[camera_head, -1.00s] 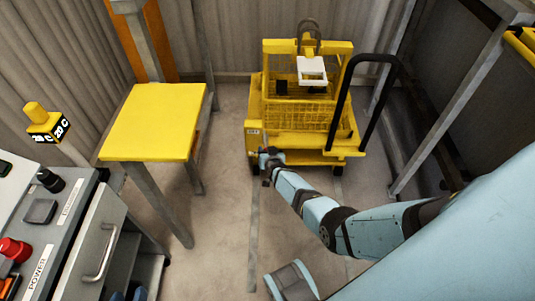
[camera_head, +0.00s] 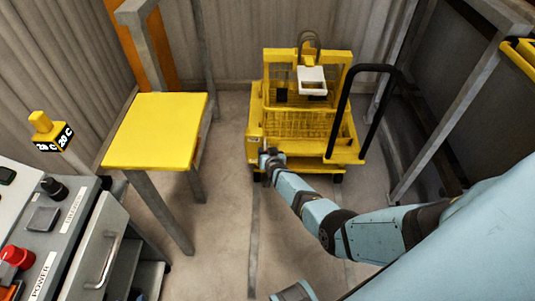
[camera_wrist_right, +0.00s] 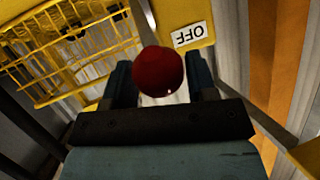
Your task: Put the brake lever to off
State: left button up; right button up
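The brake lever shows as a round red knob (camera_wrist_right: 158,72) in the right wrist view. A white label reading OFF (camera_wrist_right: 190,36) is on a yellow surface just beyond it. My right gripper (camera_wrist_right: 163,80) has one finger on each side of the knob, with a narrow gap at the right finger. The lever's stem is hidden. In the head view my right gripper (camera_head: 270,158) is at the front left corner of the yellow cart (camera_head: 308,154), and the lever cannot be made out there. My left gripper is not in view.
The cart has a black push handle (camera_head: 355,95) at its right and a wire basket (camera_head: 298,122). A yellow-topped table (camera_head: 155,130) stands to the left. A control desk (camera_head: 45,215) with a red button is at near left. Grey frame posts stand at right.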

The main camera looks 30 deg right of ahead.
jog(key=shift+o, duration=1.1)
jog(key=shift+f, duration=0.1)
jog(key=shift+a, duration=0.1)
jog(key=shift+s, duration=0.2)
pick_arm(q)
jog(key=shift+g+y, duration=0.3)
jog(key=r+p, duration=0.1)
jog(key=p, duration=0.3)
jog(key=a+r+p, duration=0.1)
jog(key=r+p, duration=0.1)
jog(key=p, duration=0.2)
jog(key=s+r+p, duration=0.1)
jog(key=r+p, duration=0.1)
jog(key=p, duration=0.2)
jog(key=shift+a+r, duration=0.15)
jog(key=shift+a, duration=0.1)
pick_arm(e)
jog(key=v, duration=1.3)
jog(key=shift+s+r, duration=0.15)
jog(key=shift+r, duration=0.05)
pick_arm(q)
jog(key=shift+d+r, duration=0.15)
pick_arm(e)
jog(key=shift+r, duration=0.1)
